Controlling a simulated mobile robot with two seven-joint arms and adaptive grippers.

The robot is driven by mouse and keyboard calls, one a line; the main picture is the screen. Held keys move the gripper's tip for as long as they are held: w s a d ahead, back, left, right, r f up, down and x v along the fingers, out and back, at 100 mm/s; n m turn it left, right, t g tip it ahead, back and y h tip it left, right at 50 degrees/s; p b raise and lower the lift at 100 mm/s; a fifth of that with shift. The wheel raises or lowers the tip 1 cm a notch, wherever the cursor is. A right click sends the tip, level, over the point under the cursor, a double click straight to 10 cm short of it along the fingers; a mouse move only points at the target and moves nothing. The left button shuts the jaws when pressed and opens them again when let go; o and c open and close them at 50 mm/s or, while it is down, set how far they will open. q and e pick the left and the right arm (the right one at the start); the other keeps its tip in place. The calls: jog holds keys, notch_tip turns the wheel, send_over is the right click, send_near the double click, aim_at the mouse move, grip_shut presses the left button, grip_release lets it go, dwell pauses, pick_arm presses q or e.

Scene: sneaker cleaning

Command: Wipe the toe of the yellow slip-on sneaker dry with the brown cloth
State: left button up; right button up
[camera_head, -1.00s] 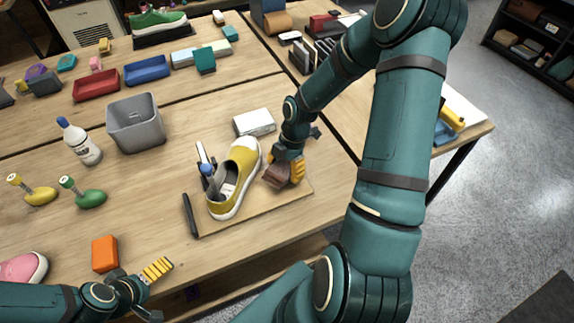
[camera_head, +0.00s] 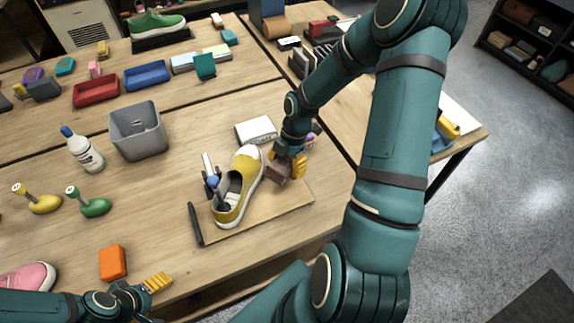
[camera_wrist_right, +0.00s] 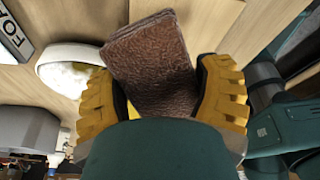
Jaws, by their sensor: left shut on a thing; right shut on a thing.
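The yellow slip-on sneaker (camera_head: 244,187) sits on a wooden board (camera_head: 276,205), its toe toward the back. My right gripper (camera_head: 286,167) is shut on the folded brown cloth (camera_head: 279,173), just right of the toe. In the right wrist view the cloth (camera_wrist_right: 155,65) stands between the yellow fingers of my right gripper (camera_wrist_right: 160,95). Its left edge overlaps the sneaker's pale toe rim (camera_wrist_right: 70,53); I cannot tell whether they touch. My left gripper (camera_head: 157,283) is low at the front left, away from the sneaker. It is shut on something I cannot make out.
A grey bin (camera_head: 139,132), a white bottle (camera_head: 83,150) and an orange block (camera_head: 112,262) stand left of the board. A white box (camera_head: 256,131) is behind the toe. A dark bar (camera_head: 195,224) lies at the board's left edge.

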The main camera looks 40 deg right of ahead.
pick_arm(q)
jog(key=shift+s+f, duration=0.2)
jog(key=shift+s, duration=0.1)
jog(key=shift+d, duration=0.2)
pick_arm(e)
jog(key=shift+r, duration=0.1)
pick_arm(q)
notch_tip(320, 180, up, 7)
jog(key=p, duration=0.6)
jog(key=shift+a+p, duration=0.1)
jog(key=shift+p, duration=0.3)
pick_arm(e)
jog(key=w+d+r, duration=0.1)
jog(key=r, duration=0.1)
jog(key=w+d+r, duration=0.1)
jog(key=w+r, duration=0.1)
jog(key=r, duration=0.1)
jog(key=w+d+r, duration=0.1)
jog(key=r, duration=0.1)
jog(key=shift+w+r, duration=0.15)
jog(key=shift+r, duration=0.15)
pick_arm(q)
jog(key=shift+w, duration=0.1)
pick_arm(e)
jog(key=shift+d, duration=0.1)
